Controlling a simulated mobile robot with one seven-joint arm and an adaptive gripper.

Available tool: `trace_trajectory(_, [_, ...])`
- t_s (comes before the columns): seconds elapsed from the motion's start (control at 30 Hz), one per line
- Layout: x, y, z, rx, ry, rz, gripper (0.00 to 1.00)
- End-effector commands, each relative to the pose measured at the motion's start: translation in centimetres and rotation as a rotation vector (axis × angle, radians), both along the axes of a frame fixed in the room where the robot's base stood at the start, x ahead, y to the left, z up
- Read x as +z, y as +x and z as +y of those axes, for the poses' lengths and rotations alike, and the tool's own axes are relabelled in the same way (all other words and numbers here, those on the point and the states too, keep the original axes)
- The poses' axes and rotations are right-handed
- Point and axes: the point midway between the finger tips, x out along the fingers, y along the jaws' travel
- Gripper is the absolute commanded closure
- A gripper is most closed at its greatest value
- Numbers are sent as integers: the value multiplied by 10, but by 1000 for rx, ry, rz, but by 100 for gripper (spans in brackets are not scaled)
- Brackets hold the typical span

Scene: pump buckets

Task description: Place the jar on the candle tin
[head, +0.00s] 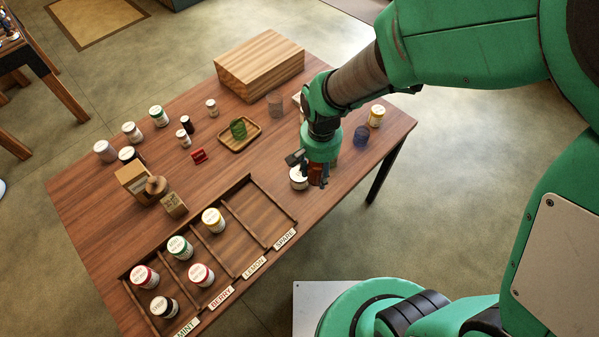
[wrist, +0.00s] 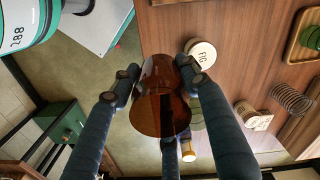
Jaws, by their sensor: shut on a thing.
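The amber-brown glass jar (head: 317,174) is between the fingers of my gripper (head: 311,172) near the table's right front edge. In the wrist view, the dark fingers of my gripper (wrist: 160,82) close around the jar (wrist: 160,108). A round white-topped tin (head: 299,178), which looks like the candle tin, stands just left of the jar in the head view. In the wrist view this tin (wrist: 201,53) has a lid marked "FIG" and lies beside the right finger. The jar is beside the tin, not over it. Its height above the table cannot be told.
A divided wooden rack (head: 232,250) with several lidded jars stands at the front left. A wooden box (head: 259,66) is at the back. A small tray (head: 254,134) holds a green coil. A blue mesh cup (head: 361,136) and a yellow-banded jar (head: 376,116) stand right of my arm.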

Motion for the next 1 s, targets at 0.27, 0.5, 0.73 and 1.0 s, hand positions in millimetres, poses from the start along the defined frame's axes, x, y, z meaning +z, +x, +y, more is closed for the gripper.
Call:
trace_trajectory(0.27, [-6, -41, -4, 2, 1, -1, 87])
trace_trajectory(0.5, [-10, -62, -7, 1, 1, -1, 87])
trace_trajectory(0.73, [-32, -65, -8, 1, -1, 2, 87])
trace_trajectory(1.0, [-57, -64, -8, 1, -1, 1, 87])
